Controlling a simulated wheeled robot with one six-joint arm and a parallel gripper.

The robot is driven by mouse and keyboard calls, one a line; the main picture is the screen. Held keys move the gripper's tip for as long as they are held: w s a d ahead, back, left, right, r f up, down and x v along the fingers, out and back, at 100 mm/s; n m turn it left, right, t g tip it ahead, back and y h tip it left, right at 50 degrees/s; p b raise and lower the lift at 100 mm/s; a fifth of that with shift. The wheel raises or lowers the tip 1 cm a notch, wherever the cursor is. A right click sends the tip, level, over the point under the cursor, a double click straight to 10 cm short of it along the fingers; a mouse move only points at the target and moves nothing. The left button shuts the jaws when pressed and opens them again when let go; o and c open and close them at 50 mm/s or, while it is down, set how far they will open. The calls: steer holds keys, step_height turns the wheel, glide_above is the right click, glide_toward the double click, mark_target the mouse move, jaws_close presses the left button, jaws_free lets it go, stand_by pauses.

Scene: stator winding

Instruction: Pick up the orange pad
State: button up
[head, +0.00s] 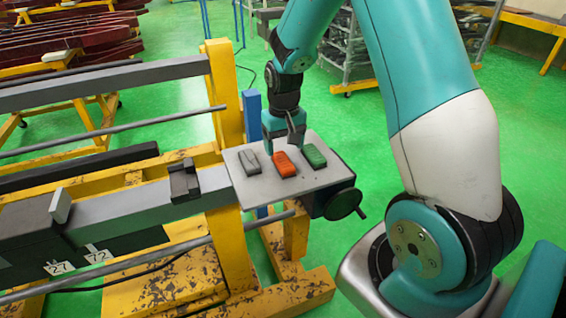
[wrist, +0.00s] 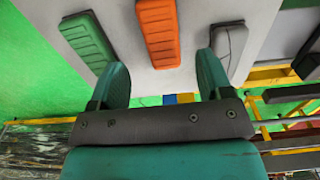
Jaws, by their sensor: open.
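The orange pad (head: 285,164) lies on a light grey plate (head: 254,192) between a grey pad (head: 250,161) and a green pad (head: 314,156). My gripper (head: 283,153) is over the plate at the orange pad's far end. In the wrist view the orange pad (wrist: 158,32) lies ahead of the gap between my two fingers (wrist: 168,82). The fingers are apart with nothing between them. The green pad (wrist: 88,40) is beyond the left finger and the grey pad (wrist: 229,48) is beyond the right finger.
The plate sits on the end of a yellow frame (head: 230,100) with long grey bars. A black handwheel (head: 344,204) sticks out at the plate's right. Green floor (head: 345,125) is open behind the plate. A wire rack (head: 350,50) stands at the back.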

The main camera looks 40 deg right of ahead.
mark_target(283, 160)
step_height(283, 160, down, 5)
steer(key=shift+a+p, duration=0.15)
steer(key=shift+p, duration=0.35)
steer(key=c, duration=1)
steer(key=shift+r, duration=0.1)
